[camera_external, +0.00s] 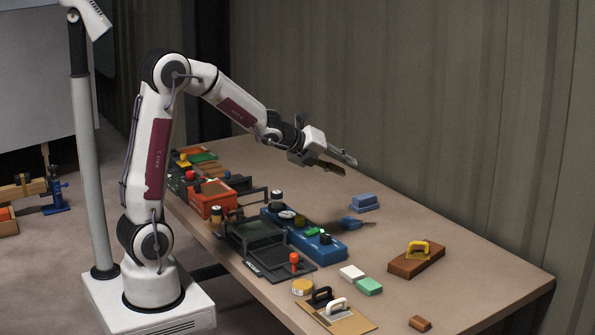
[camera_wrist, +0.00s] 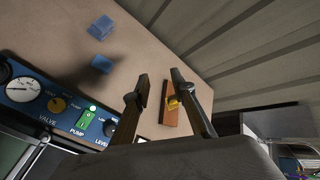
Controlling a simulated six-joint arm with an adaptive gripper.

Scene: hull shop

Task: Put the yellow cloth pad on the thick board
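A yellow handled pad (camera_external: 418,248), which looks like the yellow cloth pad, rests on top of a thick brown board (camera_external: 400,268) at the right of the table. The same yellow pad (camera_wrist: 173,103) and board (camera_wrist: 167,118) show between my fingers in the wrist view. Whether its underside is cloth is too small to tell. My gripper (camera_external: 346,166) is open and empty, high above the table and well apart from the pad. Its two spread fingers also show in the wrist view (camera_wrist: 160,78).
A thinner tan board (camera_external: 352,322) at the front holds black-handled and white-handled pads. White and green blocks (camera_external: 369,286) lie behind it. A blue valve panel (camera_external: 330,246), a dark tray and blue blocks (camera_external: 363,202) stand farther left. The table is clear around the thick board.

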